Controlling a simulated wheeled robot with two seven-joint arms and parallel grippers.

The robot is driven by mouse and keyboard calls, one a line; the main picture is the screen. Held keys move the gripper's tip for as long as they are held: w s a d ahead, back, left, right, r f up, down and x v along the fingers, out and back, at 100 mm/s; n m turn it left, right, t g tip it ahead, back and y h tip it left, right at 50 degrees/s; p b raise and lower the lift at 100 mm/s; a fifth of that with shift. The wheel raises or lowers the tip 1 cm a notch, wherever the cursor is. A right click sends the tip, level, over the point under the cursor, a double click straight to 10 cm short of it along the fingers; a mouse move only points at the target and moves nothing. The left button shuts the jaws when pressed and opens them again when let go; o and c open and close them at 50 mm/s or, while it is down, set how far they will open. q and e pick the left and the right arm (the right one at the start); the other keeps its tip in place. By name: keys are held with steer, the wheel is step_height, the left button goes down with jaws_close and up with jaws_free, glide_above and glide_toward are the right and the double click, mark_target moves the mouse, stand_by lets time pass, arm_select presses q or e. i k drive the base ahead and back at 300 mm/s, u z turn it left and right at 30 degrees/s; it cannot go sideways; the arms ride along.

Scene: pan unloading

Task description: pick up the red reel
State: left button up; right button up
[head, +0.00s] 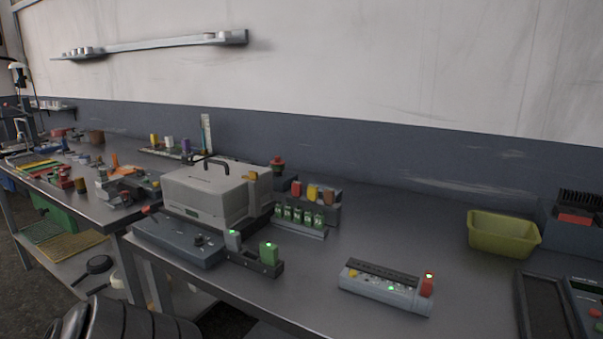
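A small red reel-like piece (297,187) sits at the left end of a dark rack at the back of the near bench, beside a yellow one (312,191) and a brownish one (329,194). Another red-topped object (277,164) stands behind the grey case. Small red pieces (80,184) also lie on the far left bench. I cannot tell for sure which of these is the red reel. Neither of my grippers shows in the head view.
A grey case (208,190) with a handle stands left of the rack. Green-lit modules (300,217) sit in front of the rack. A grey device (385,288) lies at the front, and a yellow-green bin (503,233) stands right. The bench between rack and bin is clear.

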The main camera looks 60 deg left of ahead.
mark_target(277, 165)
steer(key=u, duration=2.2)
